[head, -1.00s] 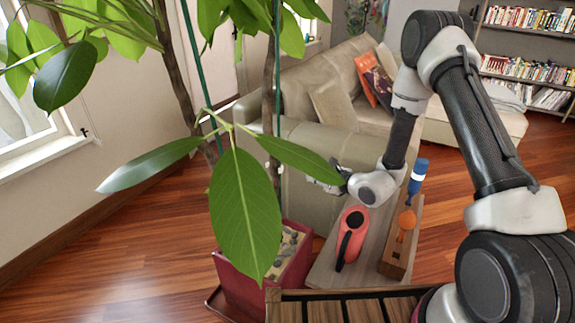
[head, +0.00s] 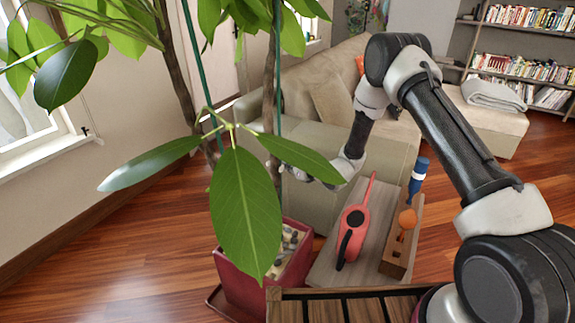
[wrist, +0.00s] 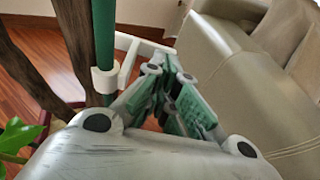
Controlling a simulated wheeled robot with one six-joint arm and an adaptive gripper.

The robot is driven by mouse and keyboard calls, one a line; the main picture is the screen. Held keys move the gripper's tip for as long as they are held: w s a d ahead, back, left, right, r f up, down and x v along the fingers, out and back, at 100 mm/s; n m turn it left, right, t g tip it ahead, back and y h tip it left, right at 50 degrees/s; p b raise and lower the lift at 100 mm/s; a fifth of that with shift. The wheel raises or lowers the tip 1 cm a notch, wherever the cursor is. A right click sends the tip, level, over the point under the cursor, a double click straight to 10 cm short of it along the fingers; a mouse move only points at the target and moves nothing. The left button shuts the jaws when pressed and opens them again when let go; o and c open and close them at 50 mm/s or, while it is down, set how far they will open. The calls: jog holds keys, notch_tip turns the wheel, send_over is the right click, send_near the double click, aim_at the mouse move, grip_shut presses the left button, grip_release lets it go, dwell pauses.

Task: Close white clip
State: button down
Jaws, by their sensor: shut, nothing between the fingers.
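The white clip (wrist: 104,79) sits on a green stake (wrist: 103,32) in the wrist view. Its ring is around the stake, and a thin white frame reaches right from it, past the front of my gripper. I cannot tell whether the clip is closed. My gripper (wrist: 172,62) is shut and empty, with its green-padded fingers close together just right of the clip. I cannot tell whether the fingertips touch the white frame. In the head view my gripper is mostly hidden behind a large leaf (head: 246,210), and the clip cannot be made out.
Brown plant stems (wrist: 75,40) stand left of the stake. A red planter (head: 262,285) is below. A beige sofa (head: 330,137) stands close behind my gripper.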

jog(key=shift+a, duration=0.1)
jog(key=n+g+y, duration=0.1)
jog(key=a+n+g+y, duration=0.1)
jog(key=n, duration=0.1)
jog(key=shift+w+a+g+y, duration=0.25)
jog(key=shift+w+g+y, duration=0.05)
jog(key=shift+w, duration=0.05)
dwell(0.5)
